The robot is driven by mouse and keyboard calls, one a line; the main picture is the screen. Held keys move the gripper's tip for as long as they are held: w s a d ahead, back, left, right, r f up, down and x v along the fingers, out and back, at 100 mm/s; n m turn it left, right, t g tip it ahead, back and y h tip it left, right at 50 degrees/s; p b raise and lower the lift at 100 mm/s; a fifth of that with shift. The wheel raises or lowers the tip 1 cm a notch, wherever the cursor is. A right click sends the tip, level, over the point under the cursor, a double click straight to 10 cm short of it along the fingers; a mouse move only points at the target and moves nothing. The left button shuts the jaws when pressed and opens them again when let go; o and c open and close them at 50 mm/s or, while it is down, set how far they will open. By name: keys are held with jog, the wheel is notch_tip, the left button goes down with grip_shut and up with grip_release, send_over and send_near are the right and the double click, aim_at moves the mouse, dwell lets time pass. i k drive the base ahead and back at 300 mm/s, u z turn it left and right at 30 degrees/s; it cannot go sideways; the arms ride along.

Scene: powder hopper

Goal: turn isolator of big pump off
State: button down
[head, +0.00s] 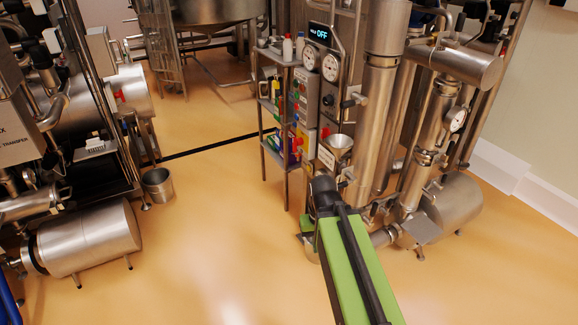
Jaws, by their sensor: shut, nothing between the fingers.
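A large steel cylinder like a pump motor (92,237) lies low on the left. Another steel cylindrical housing (455,203) lies low on the right, by the pipes. I cannot tell which is the big pump. A small red part (119,96) shows on the left machine, and a small red part (325,132) shows on the panel in the middle. Either could be an isolator; their positions are too small to read. My gripper (322,186) is the dark end of my arm, low before the panel and apart from both red parts. It is shut and empty; its fingers are hard to make out.
A panel with gauges (331,68) and a display reading "OFF" (321,36) stands behind my arm. A shelf rack (286,170) with bottles and coloured items is left of it. A steel bucket (157,184) stands on the floor. The middle floor is clear.

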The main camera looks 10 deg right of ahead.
aim_at(296, 142)
jog(key=u, duration=1)
jog(key=i, duration=1.5)
jog(key=u, duration=0.3)
